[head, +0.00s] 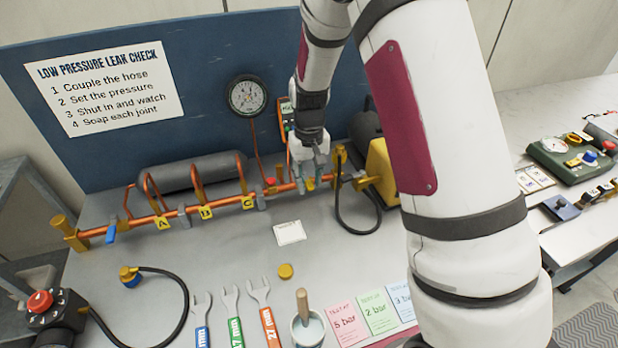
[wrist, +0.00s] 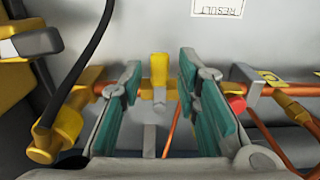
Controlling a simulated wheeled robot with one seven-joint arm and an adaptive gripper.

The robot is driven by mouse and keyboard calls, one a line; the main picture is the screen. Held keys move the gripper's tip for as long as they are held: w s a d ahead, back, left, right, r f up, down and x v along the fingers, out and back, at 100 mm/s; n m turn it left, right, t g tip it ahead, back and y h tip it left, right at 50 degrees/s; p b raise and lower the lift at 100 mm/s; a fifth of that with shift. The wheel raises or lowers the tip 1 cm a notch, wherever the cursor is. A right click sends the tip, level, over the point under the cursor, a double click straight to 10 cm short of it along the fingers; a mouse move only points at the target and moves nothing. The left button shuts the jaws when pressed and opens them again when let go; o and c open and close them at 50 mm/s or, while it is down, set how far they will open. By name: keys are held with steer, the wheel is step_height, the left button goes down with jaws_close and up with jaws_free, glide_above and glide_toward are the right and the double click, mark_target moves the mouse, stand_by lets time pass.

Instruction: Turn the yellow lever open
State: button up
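The yellow lever (wrist: 159,68) sits on the copper pipe, centred between my fingers in the wrist view. In the head view only a small part of the lever (head: 310,184) shows beneath my gripper (head: 309,171). My gripper (wrist: 162,78) is open, with one teal-padded finger on each side of the lever. Gaps show between both pads and the lever. I cannot tell how far the fingertips are above it. The copper pipe (head: 225,200) runs along the back of the bench.
A red knob (wrist: 237,103) is just right of my fingers in the wrist view. A black hose (head: 340,210) hangs near the yellow fitting (head: 367,183). A gauge (head: 246,96) is on the blue panel. Wrenches (head: 231,305) and a cup (head: 307,328) lie in front; mid-bench is mostly clear.

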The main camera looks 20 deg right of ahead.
jaws_close()
steer(key=shift+a, duration=0.1)
steer(key=shift+w+a+m, duration=0.7)
steer(key=shift+w+m, duration=0.1)
steer(key=shift+m, duration=2.25)
steer(key=shift+w+a+m, duration=0.75)
steer(key=shift+m, duration=2.25)
steer(key=shift+w+a+m, duration=0.7)
steer(key=shift+w+m, duration=0.1)
steer(key=shift+m, duration=2.25)
steer(key=shift+w, duration=0.1)
steer(key=shift+o, duration=1.9)
jaws_free()
